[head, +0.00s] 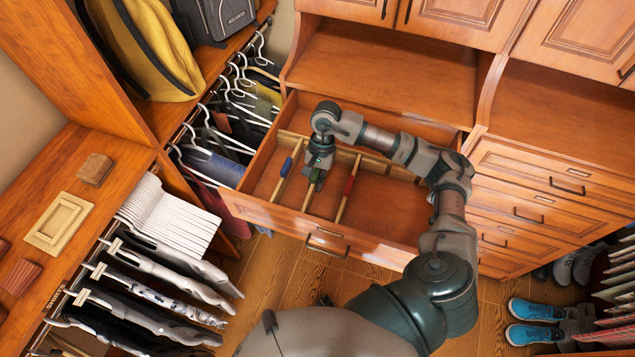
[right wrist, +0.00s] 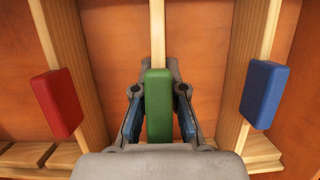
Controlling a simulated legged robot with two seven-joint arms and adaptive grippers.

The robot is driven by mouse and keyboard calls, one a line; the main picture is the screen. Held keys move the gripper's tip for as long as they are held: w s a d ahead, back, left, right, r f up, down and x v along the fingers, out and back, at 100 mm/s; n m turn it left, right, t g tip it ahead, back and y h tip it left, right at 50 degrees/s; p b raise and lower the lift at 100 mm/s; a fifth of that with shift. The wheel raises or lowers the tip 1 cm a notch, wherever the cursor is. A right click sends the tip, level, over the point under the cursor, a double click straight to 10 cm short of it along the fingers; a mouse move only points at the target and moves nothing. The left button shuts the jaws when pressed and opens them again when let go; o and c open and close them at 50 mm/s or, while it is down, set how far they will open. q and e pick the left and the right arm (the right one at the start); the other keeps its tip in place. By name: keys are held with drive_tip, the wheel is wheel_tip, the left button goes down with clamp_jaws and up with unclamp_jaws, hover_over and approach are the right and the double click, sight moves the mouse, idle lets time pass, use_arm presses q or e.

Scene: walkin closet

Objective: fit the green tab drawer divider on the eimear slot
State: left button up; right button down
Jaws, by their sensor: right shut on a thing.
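My right gripper (head: 318,165) is over the open drawer and shut on the green tab of a wooden divider. In the right wrist view the green tab (right wrist: 158,108) sits upright between the two fingers (right wrist: 158,120), and the pale divider (right wrist: 158,35) runs away beyond it. In the head view the green tab (head: 315,176) is partly hidden by the gripper. The divider lies between the blue tab (head: 286,167) and red tab (head: 349,186) dividers. Whether its ends sit in the rail is hidden. No eimear label is readable. My left gripper is out of view.
The drawer's front wall (head: 285,222) is near, and a notched wooden rail (head: 375,167) runs along its back. The drawer's right part (head: 390,205) is bare. Hanging clothes (head: 215,165) are on the left; a closed drawer stack (head: 545,190) is on the right.

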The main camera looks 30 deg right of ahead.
sight(316, 170)
drive_tip(key=shift+s+a+f, duration=0.15)
drive_tip(key=shift+s+a, duration=0.15)
drive_tip(key=shift+a, duration=0.05)
drive_tip(key=shift+w+d+r+p, duration=0.15)
drive_tip(key=shift+w+r+p, duration=0.15)
drive_tip(key=shift+w+p, duration=0.1)
drive_tip(key=shift+s+r, duration=0.1)
drive_tip(key=shift+r, duration=0.2)
drive_tip(key=shift+s+r, duration=0.2)
drive_tip(key=shift+r, duration=0.3)
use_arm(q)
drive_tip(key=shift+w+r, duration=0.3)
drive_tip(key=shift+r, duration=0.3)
use_arm(e)
drive_tip(key=shift+a, duration=0.2)
drive_tip(key=shift+w+d+r+g+y+p, duration=0.1)
drive_tip(key=shift+d+r+g+y+p, duration=0.15)
drive_tip(key=shift+r, duration=0.2)
drive_tip(key=shift+w+d+r+g+y+p, duration=0.1)
drive_tip(key=shift+r+g+y, duration=0.25)
drive_tip(key=shift+r, duration=0.05)
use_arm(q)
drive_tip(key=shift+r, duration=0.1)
use_arm(e)
drive_tip(key=shift+r, duration=0.4)
use_arm(q)
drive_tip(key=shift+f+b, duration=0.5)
drive_tip(key=shift+b, duration=0.05)
use_arm(e)
drive_tip(key=shift+s, duration=0.1)
